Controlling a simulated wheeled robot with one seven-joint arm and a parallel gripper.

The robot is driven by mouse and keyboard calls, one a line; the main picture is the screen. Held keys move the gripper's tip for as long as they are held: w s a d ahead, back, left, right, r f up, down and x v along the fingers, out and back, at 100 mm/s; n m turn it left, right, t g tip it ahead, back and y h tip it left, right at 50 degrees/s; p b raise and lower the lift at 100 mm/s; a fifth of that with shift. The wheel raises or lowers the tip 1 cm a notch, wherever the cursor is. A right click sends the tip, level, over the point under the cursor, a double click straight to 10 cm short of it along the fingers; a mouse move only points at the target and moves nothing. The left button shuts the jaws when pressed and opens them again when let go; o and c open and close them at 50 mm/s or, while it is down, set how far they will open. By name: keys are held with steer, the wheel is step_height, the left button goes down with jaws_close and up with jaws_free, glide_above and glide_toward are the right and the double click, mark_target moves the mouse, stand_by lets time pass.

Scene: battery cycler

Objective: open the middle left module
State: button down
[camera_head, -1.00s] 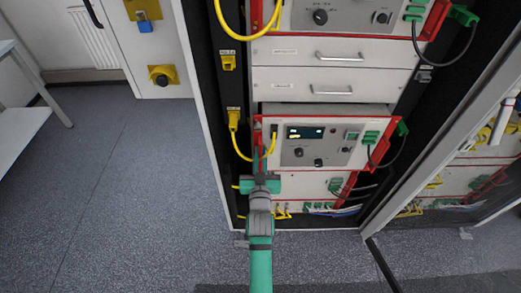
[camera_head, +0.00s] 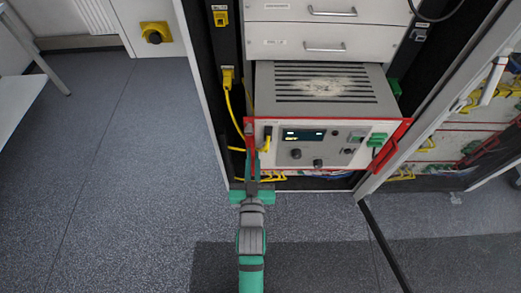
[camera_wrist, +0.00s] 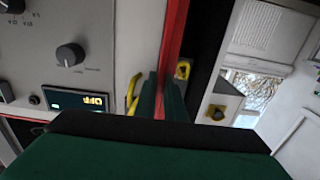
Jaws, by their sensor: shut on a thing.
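The module (camera_head: 284,147) with a small lit display, knobs and green plugs is pulled well out of the rack in the head view, and its vented grey top (camera_head: 322,84) shows. A red handle frame (camera_head: 250,138) runs along its left edge. My gripper (camera_head: 252,180) is at that left edge, its fingers shut on the red handle. In the wrist view the gripper fingers (camera_wrist: 163,102) close around the red bar, beside the grey front panel (camera_wrist: 90,25). The lower module is hidden behind the pulled-out one.
Two closed white drawers (camera_head: 296,47) with handles are above the module. Yellow cables (camera_head: 231,100) hang at its left side. A glass door (camera_head: 440,110) stands open at the right. The floor (camera_head: 130,150) to the left is clear.

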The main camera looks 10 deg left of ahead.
steer(key=shift+s, duration=0.1)
steer(key=c, duration=1.8)
jaws_free()
steer(key=shift+c, duration=0.2)
steer(key=v, duration=1)
steer(key=shift+s, duration=0.4)
steer(key=shift+d, duration=0.1)
steer(key=s+d+f+m+g+h, duration=0.1)
steer(key=s+d+h, duration=0.1)
steer(key=s+d, duration=0.3)
steer(key=s+d+f+m+g+h, duration=0.1)
steer(key=s+d, duration=0.4)
steer(key=s, duration=0.9)
steer(key=shift+s+f+m+h, duration=0.15)
steer(key=shift+f+m+h, duration=0.25)
steer(key=shift+h, duration=0.3)
